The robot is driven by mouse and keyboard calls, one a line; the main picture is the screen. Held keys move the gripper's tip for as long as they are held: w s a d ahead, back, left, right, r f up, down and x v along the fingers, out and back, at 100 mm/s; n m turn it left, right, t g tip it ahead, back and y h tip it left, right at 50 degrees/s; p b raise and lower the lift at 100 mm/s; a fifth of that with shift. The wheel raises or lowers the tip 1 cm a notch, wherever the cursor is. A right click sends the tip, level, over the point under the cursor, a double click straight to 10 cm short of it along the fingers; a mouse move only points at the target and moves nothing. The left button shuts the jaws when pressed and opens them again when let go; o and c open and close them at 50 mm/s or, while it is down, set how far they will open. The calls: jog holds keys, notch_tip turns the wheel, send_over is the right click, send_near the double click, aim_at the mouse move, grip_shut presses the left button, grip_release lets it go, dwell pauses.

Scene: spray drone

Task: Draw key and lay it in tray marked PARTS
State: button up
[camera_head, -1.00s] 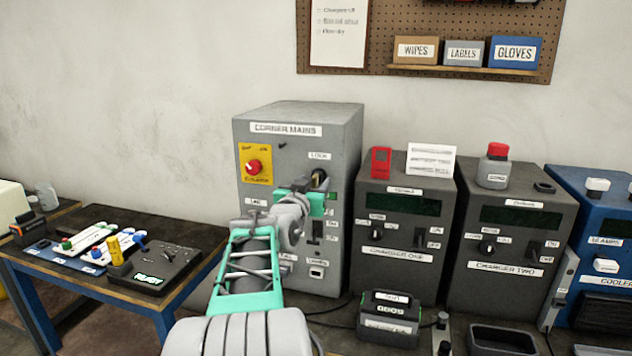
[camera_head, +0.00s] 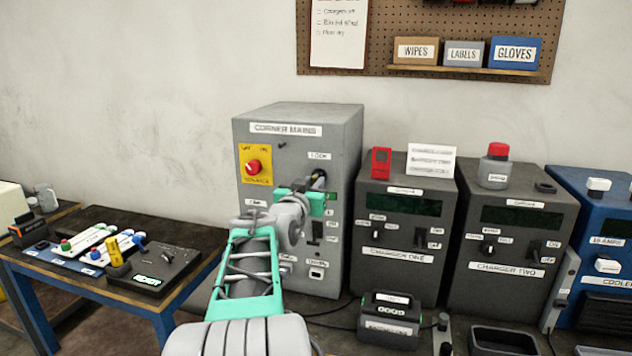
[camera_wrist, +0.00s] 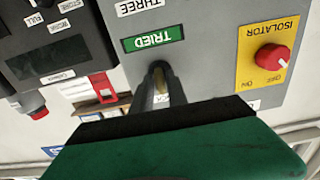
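My gripper (camera_head: 318,184) is at the lock on the front of the grey CORNER MAINS cabinet (camera_head: 340,240), under the LOCK label. In the wrist view, my two dark fingers (camera_wrist: 160,84) stand close together with a brass-coloured key (camera_wrist: 162,88) between them. They look shut on it. The key's far end and the keyhole are hidden by the fingers, so I cannot tell how deep the key sits. A black open tray (camera_head: 503,338) lies at the bottom right; I can read no PARTS label on it.
A yellow isolator plate with a red knob (camera_head: 253,167) is left of the lock. CHARGER ONE (camera_head: 405,275) and CHARGER TWO (camera_head: 508,285) stand to the right. A black handled box (camera_head: 388,320) stands before CHARGER ONE. A side table (camera_head: 200,238) is at left.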

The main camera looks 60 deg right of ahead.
aim_at(313, 183)
grip_shut()
jog(key=shift+a, duration=0.1)
dwell(0.8)
jog(key=shift+s+a+b, duration=0.2)
jog(key=shift+a+b, duration=0.9)
jog(key=shift+a, duration=0.15)
jog(key=shift+s+a+b, duration=0.2)
jog(key=shift+a+b, duration=0.85)
jog(key=shift+a, duration=0.55)
